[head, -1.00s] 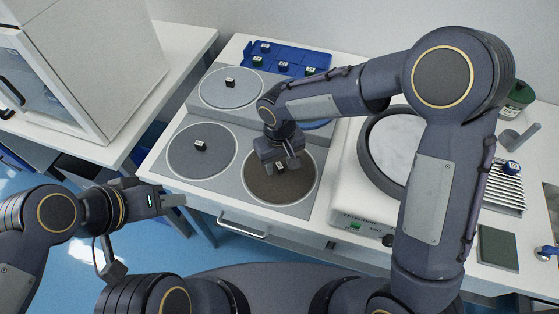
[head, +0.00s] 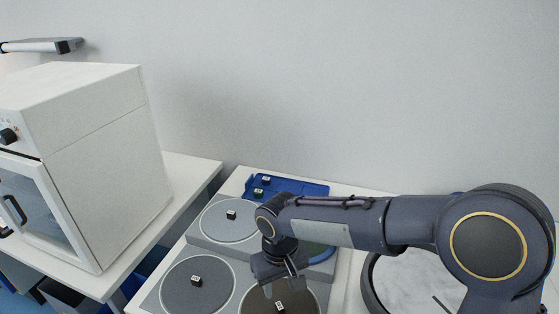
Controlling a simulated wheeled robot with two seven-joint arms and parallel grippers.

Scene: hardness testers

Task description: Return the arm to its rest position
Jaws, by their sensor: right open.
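My right arm (head: 345,226) comes in from the right and reaches over the grey plate with round discs. My right gripper (head: 284,290) points down and is open, with nothing seen between its fingers. It hangs above the brown disc (head: 312,300) at the front right. A small dark block with a white top (head: 280,307) stands on that disc, just below the fingertips in the picture and apart from them. My left arm and left gripper are out of view.
Similar blocks sit on the front left disc (head: 196,281) and back left disc (head: 231,215). A blue tray (head: 310,188) with small blocks lies behind. A white cabinet (head: 110,170) stands left.

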